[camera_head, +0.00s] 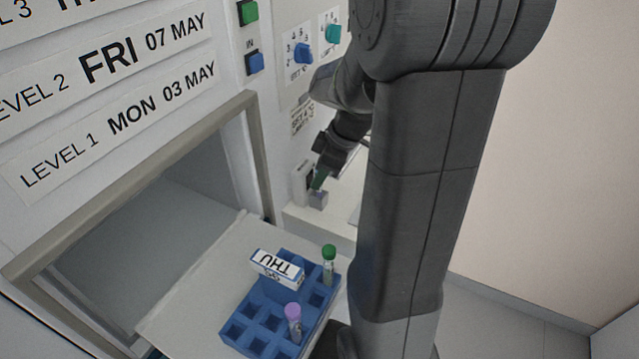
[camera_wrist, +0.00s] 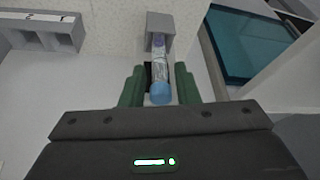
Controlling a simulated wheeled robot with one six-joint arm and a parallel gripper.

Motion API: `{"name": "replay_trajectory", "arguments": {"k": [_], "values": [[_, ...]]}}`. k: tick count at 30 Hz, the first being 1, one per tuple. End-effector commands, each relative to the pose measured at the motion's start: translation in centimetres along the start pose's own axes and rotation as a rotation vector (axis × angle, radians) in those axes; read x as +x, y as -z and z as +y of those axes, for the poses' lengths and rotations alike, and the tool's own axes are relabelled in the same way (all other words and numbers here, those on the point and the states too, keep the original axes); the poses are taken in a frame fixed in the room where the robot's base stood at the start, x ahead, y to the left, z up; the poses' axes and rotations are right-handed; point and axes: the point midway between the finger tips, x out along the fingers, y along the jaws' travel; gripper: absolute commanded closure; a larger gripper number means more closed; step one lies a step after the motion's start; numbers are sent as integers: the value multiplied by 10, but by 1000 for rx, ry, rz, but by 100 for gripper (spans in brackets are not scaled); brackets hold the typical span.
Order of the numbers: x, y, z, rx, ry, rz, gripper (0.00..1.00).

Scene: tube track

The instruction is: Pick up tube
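In the wrist view a clear tube (camera_wrist: 159,68) with a light blue cap (camera_wrist: 160,94) lies between the two green fingers of my gripper (camera_wrist: 160,88). Its far, purplish end meets a small grey holder (camera_wrist: 160,22). The fingers stand on either side of the tube with narrow gaps, so my gripper looks open around it. In the head view my gripper (camera_head: 319,180) is at the small grey holder (camera_head: 318,201) by the machine's wall; the tube itself cannot be made out there.
A blue rack (camera_head: 237,332) stands on a pale tray (camera_head: 190,285). It holds a green-capped tube (camera_head: 329,265), a purple-capped tube (camera_head: 293,322) and a THU label (camera_head: 277,267). An open hatch (camera_head: 150,230) is at left. Knobs (camera_head: 303,56) are on the panel above.

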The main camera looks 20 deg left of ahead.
Motion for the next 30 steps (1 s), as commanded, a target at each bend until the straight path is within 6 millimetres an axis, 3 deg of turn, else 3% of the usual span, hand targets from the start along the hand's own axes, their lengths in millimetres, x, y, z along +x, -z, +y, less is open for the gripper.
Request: {"name": "replay_trajectory", "arguments": {"k": [5, 9, 12, 23, 30], "values": [[0, 0, 0, 0, 0, 0, 72], [0, 0, 0, 0, 0, 0, 95], [0, 0, 0, 0, -1, 0, 98], [-8, 4, 0, 0, -2, 2, 98], [-41, 18, 0, -3, -6, 3, 98]]}}
